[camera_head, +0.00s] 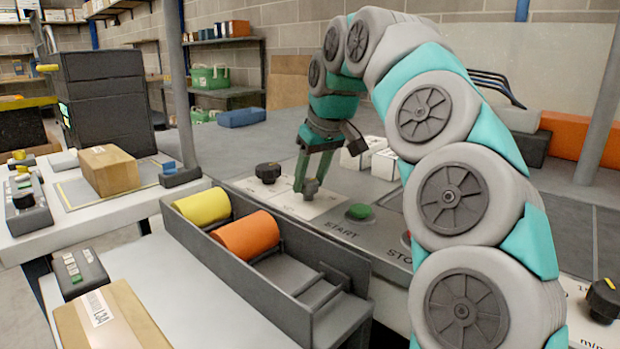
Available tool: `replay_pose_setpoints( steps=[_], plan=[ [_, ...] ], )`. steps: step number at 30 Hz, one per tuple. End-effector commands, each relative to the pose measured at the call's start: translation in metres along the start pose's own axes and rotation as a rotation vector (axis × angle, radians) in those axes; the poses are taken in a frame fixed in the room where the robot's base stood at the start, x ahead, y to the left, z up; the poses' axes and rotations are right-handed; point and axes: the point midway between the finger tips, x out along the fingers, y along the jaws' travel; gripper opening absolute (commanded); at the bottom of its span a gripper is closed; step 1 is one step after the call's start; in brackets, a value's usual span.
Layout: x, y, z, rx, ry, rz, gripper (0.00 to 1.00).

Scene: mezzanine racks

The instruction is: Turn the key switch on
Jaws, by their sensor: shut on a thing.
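The key switch (311,187) is a small grey knob on a light plate (312,207) on the grey control panel. My gripper (305,176) points down from above, its dark green fingers shut on the key switch. The fingers partly cover the switch, so I cannot tell which way the key is turned.
A black knob (268,172) sits left of the key switch, and a green START button (359,211) sits to its right. White boxes (362,152) stand behind. A grey trough (230,262) with yellow (203,206) and orange (246,235) rolls lies in front.

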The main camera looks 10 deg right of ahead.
Motion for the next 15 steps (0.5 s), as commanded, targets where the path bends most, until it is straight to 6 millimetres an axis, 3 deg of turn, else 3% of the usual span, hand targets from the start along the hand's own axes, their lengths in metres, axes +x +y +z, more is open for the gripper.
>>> replay_pose_setpoints(
  steps=[1, 8, 15],
  plan=[
    [-0.0001, 0.0, 0.0, 0.0, 0.0, 0.0, 0.26],
    [-0.0001, 0.0, 0.0, 0.0, 0.0, 0.0, 0.0],
    [0.0005, 0.0, 0.0003, 0.011, 0.0, 0.005, 0.0]
  ],
)
